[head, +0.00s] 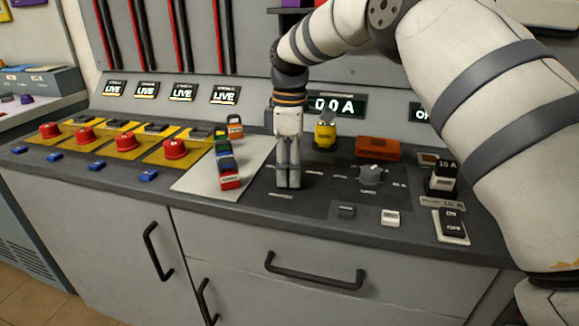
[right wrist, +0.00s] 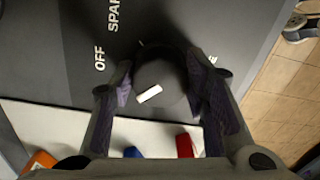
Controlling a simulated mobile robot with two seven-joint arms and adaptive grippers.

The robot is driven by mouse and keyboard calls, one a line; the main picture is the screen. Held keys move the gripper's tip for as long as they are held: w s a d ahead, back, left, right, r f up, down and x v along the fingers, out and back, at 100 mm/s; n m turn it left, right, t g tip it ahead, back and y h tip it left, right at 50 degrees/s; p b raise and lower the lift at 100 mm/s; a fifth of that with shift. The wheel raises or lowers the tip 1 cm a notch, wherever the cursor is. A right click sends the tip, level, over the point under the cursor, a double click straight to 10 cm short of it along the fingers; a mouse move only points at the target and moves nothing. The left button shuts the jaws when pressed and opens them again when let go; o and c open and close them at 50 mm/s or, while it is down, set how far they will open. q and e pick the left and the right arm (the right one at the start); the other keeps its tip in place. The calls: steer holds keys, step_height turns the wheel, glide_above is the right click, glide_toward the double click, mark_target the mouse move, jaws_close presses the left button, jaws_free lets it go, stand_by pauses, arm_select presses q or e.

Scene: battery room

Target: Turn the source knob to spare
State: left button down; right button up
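The source knob (right wrist: 163,82) is a dark round knob with a white mark, seen in the right wrist view. The mark sits at its lower left. Printed labels "OFF" (right wrist: 99,59) and "SPAR…" (right wrist: 113,15) lie left of and above it; the second is cut by the frame edge. Another label is mostly hidden by a finger. My right gripper (right wrist: 161,80) points down with one finger on each side of the knob. Whether the fingers press on it cannot be told. In the head view the right gripper (head: 288,182) hides the knob. My left gripper is out of view.
A light plate (head: 200,183) with coloured tags (head: 229,182) lies left of the gripper. Right of it are a yellow device (head: 325,133), an orange block (head: 377,149), another grey knob (head: 371,175) and an on/off rocker (head: 453,223). Red buttons (head: 174,149) stand further left.

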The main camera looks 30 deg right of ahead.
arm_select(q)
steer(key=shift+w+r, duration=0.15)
arm_select(e)
steer(key=shift+m, duration=0.4)
steer(key=m+p, duration=0.1)
steer(key=m, duration=0.2)
steer(key=shift+r, duration=0.1)
steer(key=m, duration=0.4)
steer(key=shift+s+a+m, duration=0.1)
steer(key=shift+m, duration=0.2)
steer(key=m, duration=0.4)
steer(key=shift+m+t+p, duration=0.3)
steer(key=shift+p, duration=0.1)
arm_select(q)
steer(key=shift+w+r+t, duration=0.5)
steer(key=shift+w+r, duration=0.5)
arm_select(e)
steer(key=m, duration=0.4)
steer(key=shift+a+m, duration=0.15)
steer(key=shift+m, duration=0.25)
steer(key=o, duration=1.1)
steer(key=shift+o, duration=0.2)
